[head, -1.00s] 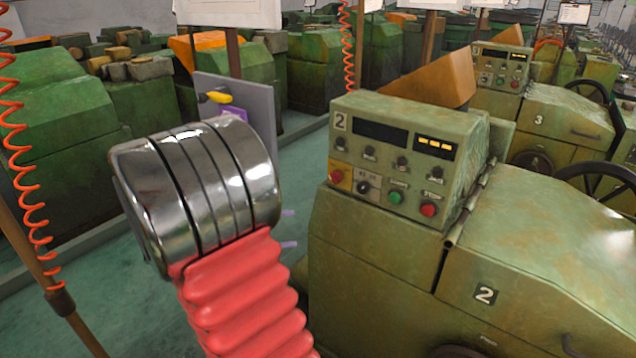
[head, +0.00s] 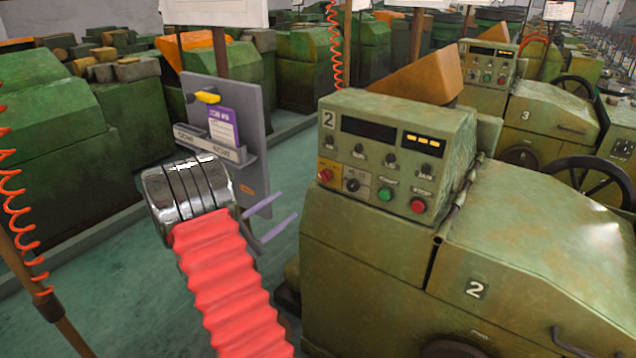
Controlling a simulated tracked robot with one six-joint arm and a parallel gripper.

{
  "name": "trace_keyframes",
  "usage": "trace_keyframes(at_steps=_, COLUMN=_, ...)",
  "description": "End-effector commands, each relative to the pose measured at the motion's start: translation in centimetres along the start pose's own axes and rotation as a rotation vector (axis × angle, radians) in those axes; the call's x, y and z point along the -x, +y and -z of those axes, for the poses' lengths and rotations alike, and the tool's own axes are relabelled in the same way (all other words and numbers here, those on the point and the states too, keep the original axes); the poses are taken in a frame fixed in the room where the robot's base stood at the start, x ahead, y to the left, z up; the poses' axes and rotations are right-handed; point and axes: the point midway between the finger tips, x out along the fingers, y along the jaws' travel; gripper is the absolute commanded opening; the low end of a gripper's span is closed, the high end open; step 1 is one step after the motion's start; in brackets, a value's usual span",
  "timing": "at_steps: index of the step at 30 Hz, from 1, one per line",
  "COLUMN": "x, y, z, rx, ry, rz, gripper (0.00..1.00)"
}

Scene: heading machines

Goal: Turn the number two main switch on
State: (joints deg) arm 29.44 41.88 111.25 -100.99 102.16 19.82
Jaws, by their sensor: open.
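The number two machine (head: 375,280) is green, with a "2" on its control box (head: 395,125) and on its cover. The box's sloping face has a red knob on a yellow plate (head: 326,175), a black rotary knob (head: 352,185), a green button (head: 385,194) and a red button (head: 418,206). I cannot tell which of these is the main switch, or its setting. My gripper (head: 287,207) shows two thin purple-grey fingers, apart and empty, left of the control box and short of it. My silver wrist and red bellows sleeve partly hide the gripper's base.
A grey board (head: 252,130) with a holder, a purple card (head: 223,128) and a yellow item (head: 207,97) stands behind my wrist. Machine number three (head: 540,125) is at the right rear. Orange coiled hoses hang at the left and back. Green floor lies open on the left.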

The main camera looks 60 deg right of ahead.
Motion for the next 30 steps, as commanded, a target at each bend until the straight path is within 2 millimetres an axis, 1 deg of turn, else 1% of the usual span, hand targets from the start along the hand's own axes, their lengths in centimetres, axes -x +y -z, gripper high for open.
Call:
trace_keyframes(at_steps=5, x=-0.1, y=0.0, z=0.0, rx=0.000, ry=0.000, rz=0.001, gripper=0.47)
trace_keyframes(at_steps=8, x=-0.6, y=0.0, z=0.0, rx=0.000, ry=-0.001, rz=0.002, gripper=0.47)
trace_keyframes(at_steps=11, x=-1.5, y=-0.1, z=-0.1, rx=0.001, ry=-0.002, rz=0.003, gripper=0.47)
trace_keyframes(at_steps=14, x=-2.8, y=-0.1, z=-0.1, rx=0.001, ry=-0.002, rz=0.004, gripper=0.47)
trace_keyframes(at_steps=30, x=-11.1, y=-0.1, z=-0.1, rx=0.000, ry=-0.002, rz=0.004, gripper=0.47)
